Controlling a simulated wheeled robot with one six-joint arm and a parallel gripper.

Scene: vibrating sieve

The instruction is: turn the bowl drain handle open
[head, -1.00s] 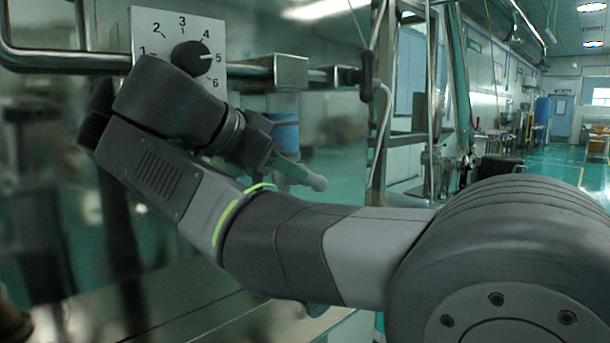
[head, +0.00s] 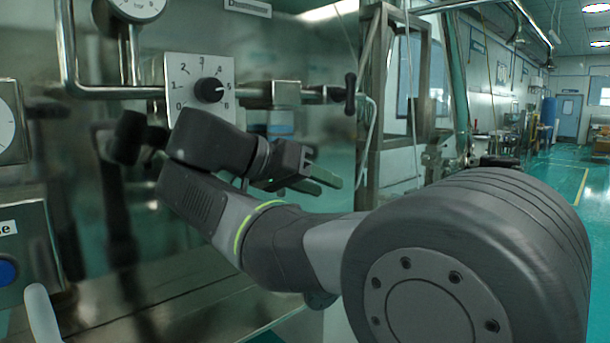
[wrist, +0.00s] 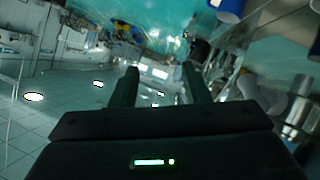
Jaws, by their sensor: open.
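My gripper (head: 322,184) is open and empty. Its two fingers point right in the head view, with a clear gap between them. In the wrist view the fingers (wrist: 160,78) stand apart with nothing between them. A dark upright handle (head: 350,94) sits at the right end of a horizontal metal pipe, above and slightly right of my gripper and apart from it. I cannot tell for certain whether it is the bowl drain handle. A pale rounded bar (head: 41,315) shows at the bottom left, cut off by the frame, far from my gripper.
A numbered plate with a black knob (head: 209,90) is behind my arm. A gauge (head: 138,8) is above it, and a panel with a blue button (head: 8,270) is at the left. A metal frame (head: 372,110) stands right of the pipe. Open floor (head: 560,180) lies at the far right.

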